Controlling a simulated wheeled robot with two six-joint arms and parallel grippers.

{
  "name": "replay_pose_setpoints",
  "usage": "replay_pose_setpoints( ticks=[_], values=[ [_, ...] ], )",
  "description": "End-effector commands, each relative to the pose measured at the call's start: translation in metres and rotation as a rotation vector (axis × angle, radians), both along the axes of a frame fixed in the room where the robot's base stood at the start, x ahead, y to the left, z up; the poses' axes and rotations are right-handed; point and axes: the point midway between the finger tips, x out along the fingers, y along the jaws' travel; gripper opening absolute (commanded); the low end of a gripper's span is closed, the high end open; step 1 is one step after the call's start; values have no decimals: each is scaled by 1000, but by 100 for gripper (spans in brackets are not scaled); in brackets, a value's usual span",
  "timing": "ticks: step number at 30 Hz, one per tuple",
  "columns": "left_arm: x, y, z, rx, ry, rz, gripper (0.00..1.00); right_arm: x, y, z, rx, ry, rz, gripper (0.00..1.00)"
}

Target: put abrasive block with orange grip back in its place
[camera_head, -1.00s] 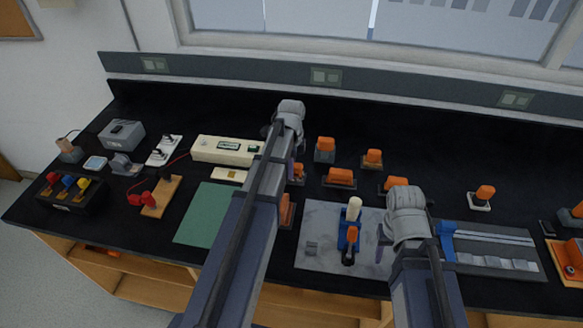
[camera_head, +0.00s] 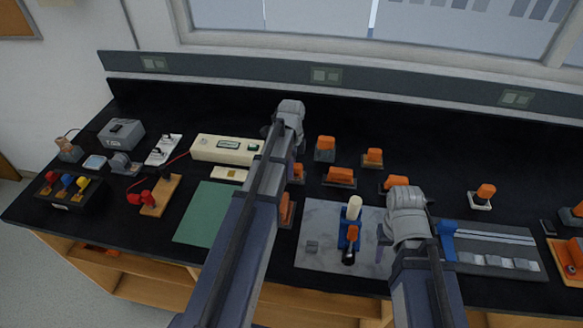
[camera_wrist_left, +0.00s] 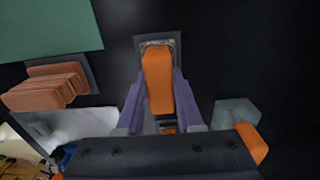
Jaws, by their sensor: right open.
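The block with the orange grip (camera_wrist_left: 158,80) is between the two purple fingers of my left gripper (camera_wrist_left: 161,76) in the left wrist view. The fingers lie against both sides of the grip. Beyond the grip, a dark-rimmed holder (camera_wrist_left: 174,39) with a rough brownish inside shows; whether the block sits fully in it I cannot tell. In the head view the block (camera_head: 298,174) is partly hidden behind my left gripper (camera_head: 296,153). My right gripper (camera_head: 382,236) is open above the grey mat, beside the blue tool, and looks empty.
Several other orange-gripped blocks stand close by, among them one behind (camera_head: 325,143) and one to the right (camera_head: 340,174). A green mat (camera_head: 203,215) lies to the left. The grey mat (camera_head: 318,262) carries a blue tool (camera_head: 349,230). The back strip of black bench is clear.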

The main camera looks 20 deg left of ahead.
Motion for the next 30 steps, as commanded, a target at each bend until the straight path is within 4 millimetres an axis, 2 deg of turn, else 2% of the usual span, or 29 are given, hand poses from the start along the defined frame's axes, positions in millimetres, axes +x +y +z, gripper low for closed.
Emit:
replay_pose_setpoints(
  ticks=[1,9,20,26,30],
  values=[
    [0,0,0,0,0,0,41,0,0,0,0,0,0,50],
    [0,0,0,0,0,0,69,0,0,0,0,0,0,50],
    [0,0,4,0,0,0,69,0,0,4,0,0,0,50],
    [0,0,20,0,0,0,69,0,0,20,0,0,0,50],
    [0,0,38,0,0,0,69,0,0,38,0,0,0,50]
  ],
)
